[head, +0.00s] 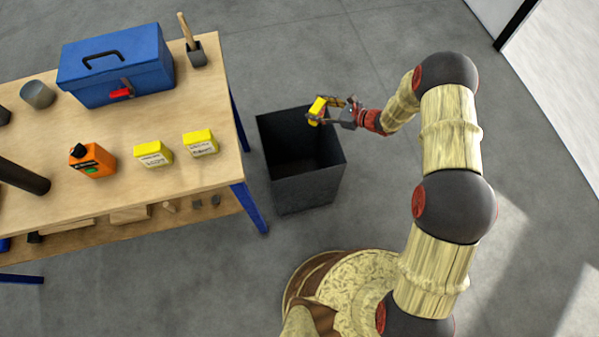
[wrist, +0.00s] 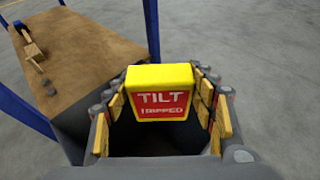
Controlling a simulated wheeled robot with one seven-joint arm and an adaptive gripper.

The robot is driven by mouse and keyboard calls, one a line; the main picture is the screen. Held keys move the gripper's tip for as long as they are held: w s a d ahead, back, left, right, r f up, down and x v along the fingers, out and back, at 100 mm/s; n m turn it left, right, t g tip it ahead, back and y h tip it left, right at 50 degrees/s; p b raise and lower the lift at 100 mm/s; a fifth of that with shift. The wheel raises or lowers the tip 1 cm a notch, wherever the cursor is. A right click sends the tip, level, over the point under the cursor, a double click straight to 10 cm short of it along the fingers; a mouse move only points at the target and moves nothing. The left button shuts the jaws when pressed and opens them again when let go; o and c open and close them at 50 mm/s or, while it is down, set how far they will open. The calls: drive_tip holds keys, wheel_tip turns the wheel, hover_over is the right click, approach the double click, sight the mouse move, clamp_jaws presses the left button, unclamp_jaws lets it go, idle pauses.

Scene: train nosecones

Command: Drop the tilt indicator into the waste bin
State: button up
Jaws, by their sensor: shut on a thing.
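The tilt indicator (wrist: 160,92) is a small yellow block with a red face reading "TILT" and "TRIPPED" in the wrist view. My gripper (head: 322,112) is shut on it, with the fingers on either side of the block. In the head view the yellow tilt indicator (head: 317,107) is held over the right part of the waste bin's opening. The waste bin (head: 309,188) is a dark, open-topped box on the floor. Its inside is dark, and I cannot make out its contents. It also shows dark behind the block in the wrist view.
The wooden workbench (head: 130,195) with blue legs stands left of the bin. The floor behind the bin is clear.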

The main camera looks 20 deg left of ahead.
drive_tip(key=s+a+f+n+g+b, duration=0.1)
drive_tip(key=a+f+b, duration=0.1)
drive_tip(key=f, duration=0.4)
drive_tip(key=s+a+f+n+g+b, duration=0.1)
drive_tip(key=s+a+f+b, duration=0.1)
drive_tip(key=f, duration=0.5)
drive_tip(key=shift+s+a+y, duration=0.2)
drive_tip(key=shift+s+y, duration=0.1)
drive_tip(key=o, duration=1.2)
drive_tip(key=shift+d, duration=0.1)
drive_tip(key=v, duration=1.1)
drive_tip(key=shift+d+r, duration=0.2)
drive_tip(key=shift+d, duration=0.15)
